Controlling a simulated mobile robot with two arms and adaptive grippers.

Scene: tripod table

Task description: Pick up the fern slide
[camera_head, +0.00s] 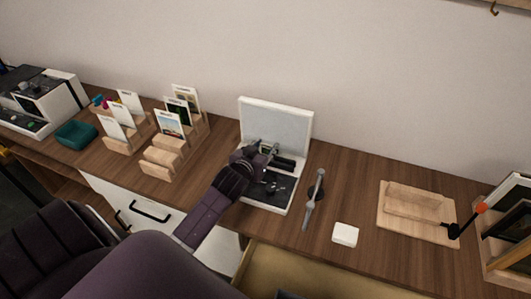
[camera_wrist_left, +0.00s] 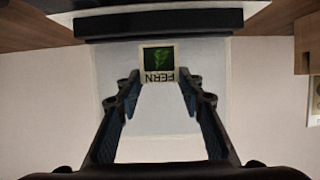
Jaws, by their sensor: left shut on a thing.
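The fern slide (camera_wrist_left: 158,62) is a small pale-framed card with a green leaf picture and the word FERN, upside down in the left wrist view. My left gripper (camera_wrist_left: 158,82) is shut on its edges, with one fingertip on each side. In the head view my left gripper (camera_head: 262,153) is over the white device with the upright pale panel (camera_head: 275,122), in front of that panel. The slide cannot be made out clearly there. My right gripper is not in view.
Wooden racks with picture cards (camera_head: 169,124) stand to the left, by a teal item (camera_head: 76,133) and a machine (camera_head: 45,98). To the right are a grey tool (camera_head: 315,197), a white square (camera_head: 345,235) and a wooden block on a board (camera_head: 390,226). An open drawer (camera_head: 262,270) juts out in front.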

